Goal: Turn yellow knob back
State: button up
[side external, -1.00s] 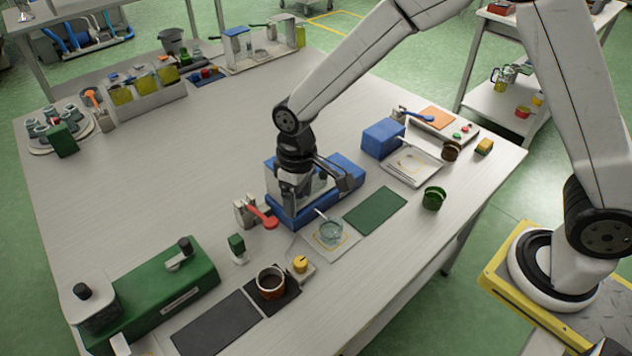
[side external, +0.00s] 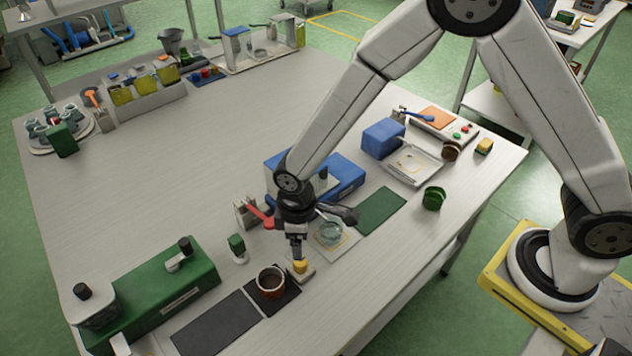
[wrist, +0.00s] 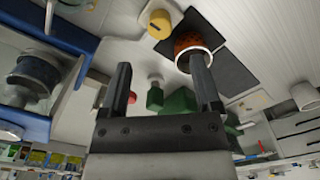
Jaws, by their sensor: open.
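The yellow knob (side external: 300,265) sits on a small pale base near the front edge of the table, beside a dark mat. In the wrist view the knob (wrist: 160,22) shows near the top, beyond my fingertips and between their lines. My gripper (side external: 298,255) points down just over the knob in the side view, its fingers partly overlapping it. In the wrist view my gripper (wrist: 162,68) is open, with nothing between the fingers. Whether a finger touches the knob cannot be told.
A brown cup (side external: 270,283) stands close left of the knob on a dark mat. A glass dish with a rod (side external: 329,233) is close behind to the right. A red-handled lever (side external: 262,217) and a small green-topped item (side external: 237,246) stand to the left.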

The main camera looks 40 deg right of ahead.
aim_at(300, 264)
jog(key=shift+f, duration=0.25)
jog(key=shift+f, duration=3.8)
grip_shut()
